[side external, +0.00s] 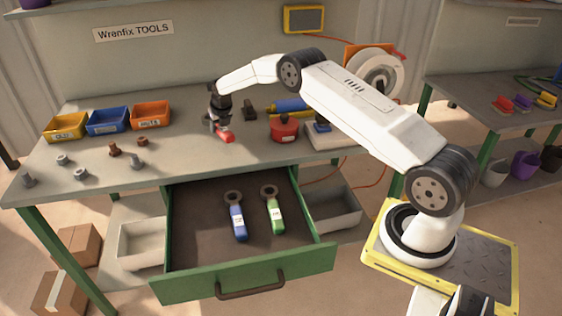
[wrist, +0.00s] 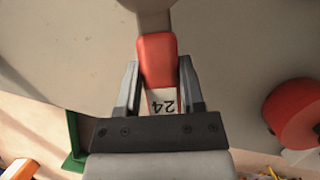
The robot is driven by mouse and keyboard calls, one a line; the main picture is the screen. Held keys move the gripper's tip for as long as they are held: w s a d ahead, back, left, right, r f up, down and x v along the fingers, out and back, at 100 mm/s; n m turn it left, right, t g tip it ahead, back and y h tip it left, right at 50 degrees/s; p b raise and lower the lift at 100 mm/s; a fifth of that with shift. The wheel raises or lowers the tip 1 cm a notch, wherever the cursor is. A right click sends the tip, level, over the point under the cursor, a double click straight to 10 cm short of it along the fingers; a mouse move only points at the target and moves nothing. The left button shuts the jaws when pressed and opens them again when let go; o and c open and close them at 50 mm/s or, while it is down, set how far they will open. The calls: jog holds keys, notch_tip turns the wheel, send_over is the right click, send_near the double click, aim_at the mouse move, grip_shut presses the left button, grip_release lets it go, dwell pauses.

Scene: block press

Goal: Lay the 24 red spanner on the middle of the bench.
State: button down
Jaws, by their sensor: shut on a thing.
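The 24 red spanner (wrist: 157,62) is between the fingers of my gripper (wrist: 160,82) in the wrist view. Its white label reads 24, and its grey metal end passes out of the top of the picture. In the side view my gripper (side external: 217,124) is low over the middle of the bench (side external: 185,150), with the red handle (side external: 226,136) under it. I cannot tell whether the spanner touches the bench top. The fingers are shut on the handle.
An open green drawer (side external: 164,249) below holds a blue spanner (side external: 237,221) and a green spanner (side external: 273,213). A red round pot (side external: 285,130) stands to the right. Yellow (side external: 66,127), blue (side external: 108,121) and orange (side external: 150,115) bins and loose nuts and bolts are at the left.

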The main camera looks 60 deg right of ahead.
aim_at(220, 142)
jog(key=shift+w+f, duration=0.2)
jog(key=shift+w+d+f, duration=0.1)
jog(key=shift+w+f, duration=0.1)
jog(key=shift+f, duration=1.6)
jog(key=shift+f, duration=0.15)
jog(key=shift+c, duration=1)
grip_release()
jog(key=shift+v, duration=6.1)
